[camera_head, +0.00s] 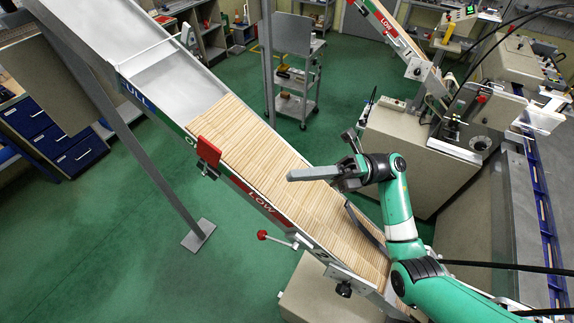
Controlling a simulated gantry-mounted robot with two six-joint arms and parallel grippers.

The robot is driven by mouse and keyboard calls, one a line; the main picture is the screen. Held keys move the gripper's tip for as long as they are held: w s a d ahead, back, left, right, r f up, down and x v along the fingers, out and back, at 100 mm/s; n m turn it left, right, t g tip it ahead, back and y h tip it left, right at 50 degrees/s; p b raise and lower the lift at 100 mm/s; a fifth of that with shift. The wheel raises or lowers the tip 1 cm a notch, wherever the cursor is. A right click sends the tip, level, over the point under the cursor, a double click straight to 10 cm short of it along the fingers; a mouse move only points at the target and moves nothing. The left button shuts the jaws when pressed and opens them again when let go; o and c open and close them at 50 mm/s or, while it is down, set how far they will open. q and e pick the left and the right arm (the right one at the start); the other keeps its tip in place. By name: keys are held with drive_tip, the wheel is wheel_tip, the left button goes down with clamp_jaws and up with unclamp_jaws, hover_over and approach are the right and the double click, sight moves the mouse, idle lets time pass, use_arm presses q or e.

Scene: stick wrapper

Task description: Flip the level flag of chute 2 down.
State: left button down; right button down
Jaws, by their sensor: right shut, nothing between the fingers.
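A long sloping chute (180,85) runs from the upper left to the lower middle, its lower part filled with pale wooden sticks (260,150). My left gripper is not in view.
A lever with a red knob (262,235) sticks out below the chute's near side. A support post (150,150) stands at the left. A second chute (385,25) with a LOW label is at the upper right. A grey cart (297,70) stands behind on the green floor.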

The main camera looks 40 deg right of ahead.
sight(219, 161)
drive_tip(key=p+x, duration=0.2)
drive_tip(key=x, duration=0.5)
drive_tip(key=shift+w+a+r+p, duration=0.1)
drive_tip(key=shift+a+r+p, duration=0.15)
drive_tip(key=shift+a+p, duration=0.05)
drive_tip(key=shift+w+a+r+p, duration=0.15)
drive_tip(key=shift+w+a+r, duration=0.1)
drive_tip(key=shift+w, duration=0.35)
drive_tip(key=shift+w+a+r+p, duration=0.15)
drive_tip(key=shift+w+a+r, duration=0.1)
drive_tip(key=shift+w, duration=0.4)
drive_tip(key=shift+w+a+r+p, duration=0.15)
drive_tip(key=shift+w+a+r, duration=0.1)
drive_tip(key=shift+w, duration=0.35)
drive_tip(key=shift+r, duration=0.1)
drive_tip(key=shift+w+r, duration=0.1)
drive_tip(key=shift+w+r+h, duration=0.1)
drive_tip(key=shift+h, duration=0.2)
drive_tip(key=shift+m+p, duration=0.3)
